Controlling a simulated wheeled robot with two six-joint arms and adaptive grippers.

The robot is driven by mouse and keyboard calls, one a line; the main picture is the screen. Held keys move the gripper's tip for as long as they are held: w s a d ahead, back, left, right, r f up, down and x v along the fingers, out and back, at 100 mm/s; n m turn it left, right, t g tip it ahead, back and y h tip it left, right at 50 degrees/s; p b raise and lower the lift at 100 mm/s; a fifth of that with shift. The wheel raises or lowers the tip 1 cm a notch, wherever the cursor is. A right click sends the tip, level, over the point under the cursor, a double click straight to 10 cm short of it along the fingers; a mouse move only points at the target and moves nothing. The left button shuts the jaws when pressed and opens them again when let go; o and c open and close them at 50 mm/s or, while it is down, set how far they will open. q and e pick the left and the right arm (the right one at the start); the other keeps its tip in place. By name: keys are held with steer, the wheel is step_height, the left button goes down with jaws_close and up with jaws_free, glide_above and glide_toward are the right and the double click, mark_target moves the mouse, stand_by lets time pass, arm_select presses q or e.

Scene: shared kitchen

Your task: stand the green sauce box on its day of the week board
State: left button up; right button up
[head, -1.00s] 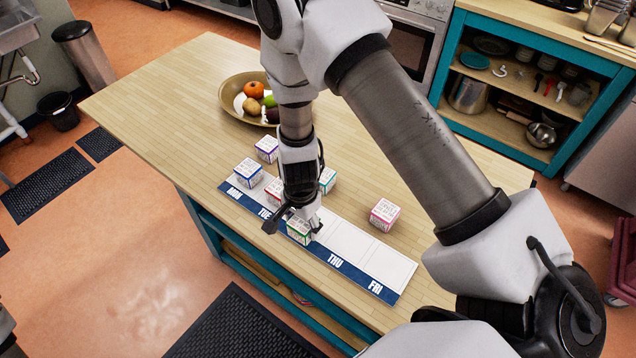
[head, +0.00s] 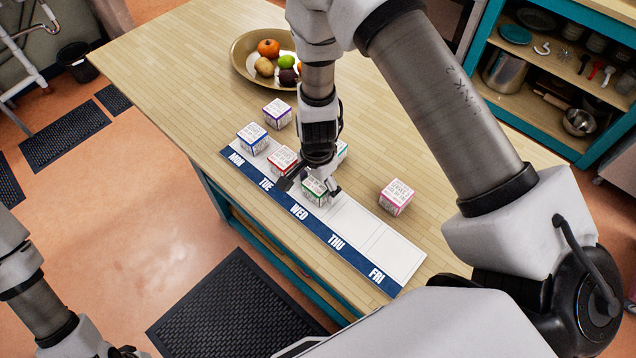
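The green-edged sauce box (head: 316,192) stands on the white strip of the day-of-the-week board (head: 402,262), behind the WED label. My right gripper (head: 311,186) is directly above and around this box. Its fingers are spread, with a gap visible between the dark left finger and the box. They partly cover the box's top. My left gripper (head: 125,352) barely shows at the bottom left edge, away from the table, and its fingers cannot be made out.
On the board, a blue box (head: 253,138) stands at MON and a red box (head: 282,160) at TUE. THU and FRI are bare. A purple box (head: 277,113), a half-hidden teal box (head: 342,150) and a pink box (head: 396,197) stand on the table behind. A fruit bowl (head: 240,62) sits farther back.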

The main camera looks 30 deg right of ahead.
mark_target(317, 184)
steer(key=shift+s+a+r, duration=0.1)
steer(key=shift+s+a, duration=0.05)
steer(key=shift+a, duration=0.1)
steer(key=shift+r, duration=0.15)
steer(key=shift+d+r, duration=0.1)
steer(key=shift+r, duration=0.15)
step_height(317, 184, up, 11)
steer(key=b, duration=0.1)
steer(key=shift+r+b, duration=0.2)
steer(key=shift+b, duration=0.15)
